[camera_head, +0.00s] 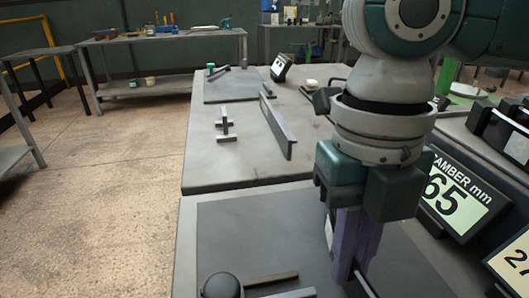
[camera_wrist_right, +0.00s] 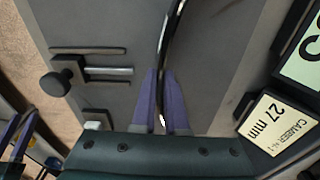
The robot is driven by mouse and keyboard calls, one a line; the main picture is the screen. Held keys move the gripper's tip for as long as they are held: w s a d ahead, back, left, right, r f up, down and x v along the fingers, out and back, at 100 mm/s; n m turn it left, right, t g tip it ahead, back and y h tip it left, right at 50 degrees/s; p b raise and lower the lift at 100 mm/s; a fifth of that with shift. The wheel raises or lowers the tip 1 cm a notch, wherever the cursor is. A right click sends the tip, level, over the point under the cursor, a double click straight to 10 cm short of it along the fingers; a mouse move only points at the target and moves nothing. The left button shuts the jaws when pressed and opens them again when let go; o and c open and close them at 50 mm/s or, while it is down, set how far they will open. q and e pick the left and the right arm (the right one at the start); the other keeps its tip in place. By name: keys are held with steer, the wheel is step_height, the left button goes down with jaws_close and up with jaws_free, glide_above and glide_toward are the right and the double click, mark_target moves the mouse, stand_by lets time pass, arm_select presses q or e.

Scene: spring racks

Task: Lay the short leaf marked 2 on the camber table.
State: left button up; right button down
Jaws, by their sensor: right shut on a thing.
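My right gripper (camera_head: 352,255) points down over the front grey table (camera_head: 230,232). In the right wrist view its purple fingers (camera_wrist_right: 162,115) are shut on a dark, narrow, curved leaf (camera_wrist_right: 168,55). The leaf runs away from the fingertips; no number is readable on it. In the head view the leaf is mostly hidden by the gripper. I cannot tell whether it touches the surface below. My left gripper is outside the head view; purple parts at the left edge of the right wrist view (camera_wrist_right: 14,132) look like its fingers, but their opening is unclear.
A black knob (camera_head: 222,286) and short bars (camera_head: 271,280) stand at the table's front. A display (camera_head: 453,198) reads "CAMBER mm 65"; a tilted sign (camera_wrist_right: 276,123) reads 27 mm. Behind, another table holds an upright grey strip (camera_head: 278,125) and a small stand (camera_head: 225,124).

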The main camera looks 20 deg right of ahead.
steer(key=shift+d+f, duration=0.1)
steer(key=shift+f, duration=0.1)
stand_by(0.5)
steer(key=shift+c, duration=1.9)
jaws_free()
steer(key=shift+r, duration=0.1)
steer(key=shift+r+p, duration=0.75)
steer(key=shift+p, duration=0.15)
step_height(320, 180, up, 6)
steer(key=p, duration=0.7)
steer(key=shift+r+p, duration=0.2)
steer(key=shift+p, duration=0.15)
steer(key=shift+f, duration=0.1)
